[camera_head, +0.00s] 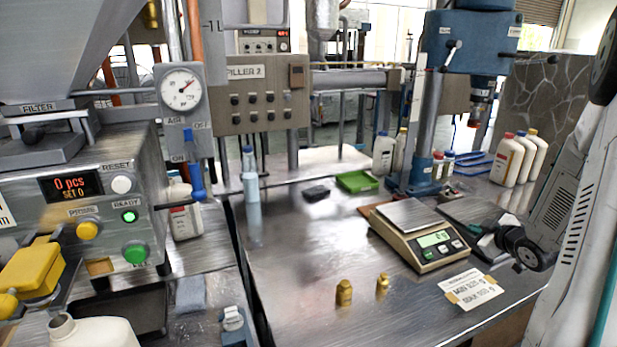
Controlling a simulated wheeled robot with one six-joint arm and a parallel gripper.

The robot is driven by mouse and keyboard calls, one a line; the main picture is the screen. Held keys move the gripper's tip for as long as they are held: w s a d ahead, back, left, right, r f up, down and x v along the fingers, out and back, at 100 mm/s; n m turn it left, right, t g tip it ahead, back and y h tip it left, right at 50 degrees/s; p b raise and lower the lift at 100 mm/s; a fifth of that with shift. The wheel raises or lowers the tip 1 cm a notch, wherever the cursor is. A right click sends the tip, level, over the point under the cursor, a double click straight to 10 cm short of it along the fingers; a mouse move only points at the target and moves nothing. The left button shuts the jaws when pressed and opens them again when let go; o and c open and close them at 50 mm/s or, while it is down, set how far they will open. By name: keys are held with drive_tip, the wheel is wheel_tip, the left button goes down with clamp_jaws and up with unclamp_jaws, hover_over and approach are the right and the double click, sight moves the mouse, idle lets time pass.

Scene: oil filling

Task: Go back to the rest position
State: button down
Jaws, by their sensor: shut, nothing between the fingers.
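My gripper (527,252) is at the right edge of the view, at the end of my white and grey arm. Its dark end is low and points left, over or beside the right part of the metal bench (310,270). It is shut, and nothing shows held in it. The exact outline of its fingers is hard to make out against the dark things behind it.
A digital scale (428,245) stands left of my gripper, with a paper label (470,288) in front. Two brass weights (344,292) stand on the bench. White bottles (507,160) stand behind. The filling machine (85,190) is at left. The bench's middle is mostly clear.

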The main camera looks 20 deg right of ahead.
drive_tip(key=s+d+f+m+g, duration=0.1)
drive_tip(key=s, duration=0.1)
drive_tip(key=s+f+m+g+h, duration=0.1)
drive_tip(key=f+g, duration=0.1)
drive_tip(key=s+d+f+m+g+h, duration=0.1)
drive_tip(key=s+f, duration=0.1)
drive_tip(key=shift+s+d+f+m+g, duration=0.1)
drive_tip(key=shift+s+d+m+g, duration=0.2)
drive_tip(key=shift+s+g, duration=0.1)
drive_tip(key=s+a+m+g, duration=0.1)
drive_tip(key=s+a+r+g, duration=0.1)
drive_tip(key=s+r+m+g, duration=0.1)
drive_tip(key=s+g, duration=0.1)
drive_tip(key=shift+s+a+m+h, duration=0.1)
drive_tip(key=shift+a+m+h, duration=0.2)
drive_tip(key=shift+a, duration=0.1)
drive_tip(key=s+a+r+g+y, duration=0.1)
drive_tip(key=s+a+r, duration=0.3)
drive_tip(key=a, duration=0.9)
drive_tip(key=s+a+r+g+y, duration=0.1)
drive_tip(key=s+a+r+y, duration=0.1)
drive_tip(key=s+a+r, duration=0.3)
drive_tip(key=s+a+r+y, duration=0.1)
drive_tip(key=s+a+r, duration=0.4)
drive_tip(key=a+r, duration=0.6)
drive_tip(key=a, duration=0.9)
drive_tip(key=shift+s+a+g+y, duration=0.25)
drive_tip(key=shift+a+g+y, duration=0.1)
drive_tip(key=shift+g+y, duration=0.05)
drive_tip(key=shift+d, duration=0.15)
